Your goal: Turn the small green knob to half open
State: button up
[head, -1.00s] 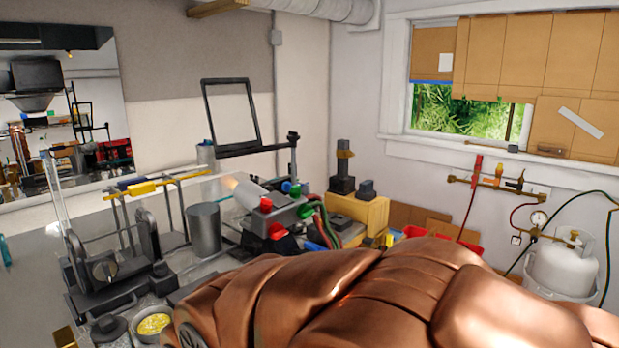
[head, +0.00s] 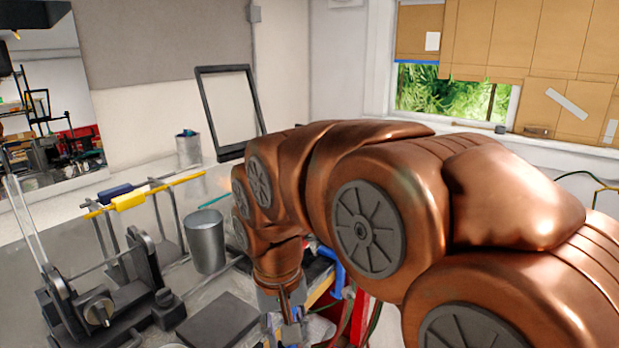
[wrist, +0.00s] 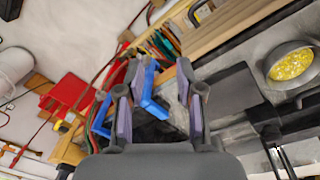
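I cannot make out the small green knob in either current view; my arm covers the burner area in the head view. My gripper (head: 285,322) points down in the head view, at the right of the bench equipment. In the wrist view my gripper (wrist: 160,82) has its two fingers apart, with no object held between them. A blue angled piece (wrist: 151,92) shows between the fingers, close to the left one, and I cannot tell whether they touch. Green and orange hoses (wrist: 164,44) lie beyond the fingertips.
A metal cup (head: 205,242) and a black stand with a disc knob (head: 98,310) are on the bench. A dark flat plate (head: 218,318) lies near my gripper. In the wrist view a bowl of yellow bits (wrist: 290,66) is at right and a red tray (wrist: 68,92) at left.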

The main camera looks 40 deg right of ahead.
jog(key=w+d+r+m+t+h+p, duration=0.3)
jog(key=w+d+r+m, duration=0.8)
jog(key=w+d+r, duration=0.8)
jog(key=shift+a+p+x, duration=0.15)
jog(key=shift+p+x, duration=0.65)
jog(key=shift+x, duration=0.8)
jog(key=shift+a+p+x, duration=0.15)
jog(key=shift+p+x, duration=0.6)
jog(key=shift+x, duration=0.9)
jog(key=shift+f, duration=0.1)
grip_shut()
